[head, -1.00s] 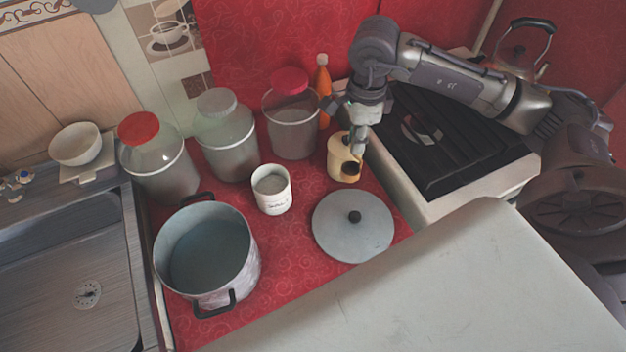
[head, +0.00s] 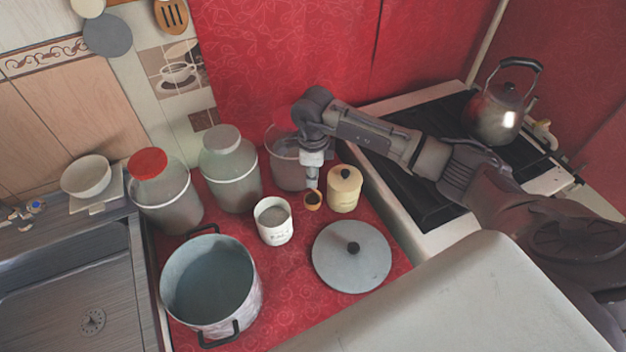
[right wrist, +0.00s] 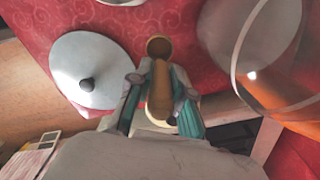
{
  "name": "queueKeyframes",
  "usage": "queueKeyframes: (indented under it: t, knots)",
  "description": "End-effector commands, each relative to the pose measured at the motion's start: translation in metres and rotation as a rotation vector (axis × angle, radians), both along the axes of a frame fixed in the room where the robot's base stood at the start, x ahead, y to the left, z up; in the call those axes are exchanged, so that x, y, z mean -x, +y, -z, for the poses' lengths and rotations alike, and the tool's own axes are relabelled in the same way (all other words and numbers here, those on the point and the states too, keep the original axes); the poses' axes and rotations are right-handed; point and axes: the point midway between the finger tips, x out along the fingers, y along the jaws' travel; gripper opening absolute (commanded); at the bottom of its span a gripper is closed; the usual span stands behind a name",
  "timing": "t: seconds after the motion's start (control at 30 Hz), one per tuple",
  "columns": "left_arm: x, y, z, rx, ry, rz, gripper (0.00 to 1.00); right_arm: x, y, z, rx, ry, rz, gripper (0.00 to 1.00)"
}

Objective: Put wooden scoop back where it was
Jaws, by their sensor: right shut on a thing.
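The wooden scoop (head: 313,200) is in my right gripper (head: 312,180), its round bowl hanging below the fingers over the red oilcloth (head: 292,308). In the right wrist view my right gripper (right wrist: 160,100) is shut on the handle of the scoop (right wrist: 159,75), with the bowl pointing away from the palm. The scoop is just left of a cream canister (head: 345,192) with a dark-knobbed lid. A clear jar (head: 288,170) stands behind the gripper, its top hidden by my arm. Whether the scoop touches the cloth I cannot tell. My left gripper is not in view.
A white mug (head: 273,226), a grey pot lid (head: 335,268) and an open pot (head: 205,285) stand in front. Lidded jars (head: 165,200) and (head: 230,175) line the back left. The stove (head: 420,205) with a kettle (head: 497,115) is right, the sink (head: 75,290) left.

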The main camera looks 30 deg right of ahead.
Motion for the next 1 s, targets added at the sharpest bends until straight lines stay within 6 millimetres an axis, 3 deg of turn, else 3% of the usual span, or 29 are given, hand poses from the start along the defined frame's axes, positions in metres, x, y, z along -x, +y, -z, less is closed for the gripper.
queueKeyframes:
  t: [0.2,0.6,0.63,0.77,1.0]
  knots:
    - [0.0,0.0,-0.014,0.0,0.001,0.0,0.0,0.002,0.0,0.028,-0.001,0.004,0.0,0.0]
    - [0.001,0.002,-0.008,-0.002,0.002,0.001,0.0,0.001,-0.001,0.036,0.0,0.001,-0.001,0.0]
    - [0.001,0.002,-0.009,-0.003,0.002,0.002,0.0,0.001,-0.001,0.036,0.0,0.001,-0.001,0.21]
    - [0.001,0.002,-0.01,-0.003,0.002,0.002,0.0,0.001,0.0,0.035,0.0,0.002,-0.001,0.43]
    - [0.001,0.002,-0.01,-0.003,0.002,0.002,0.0,0.001,0.0,0.035,0.0,0.002,-0.001,0.45]
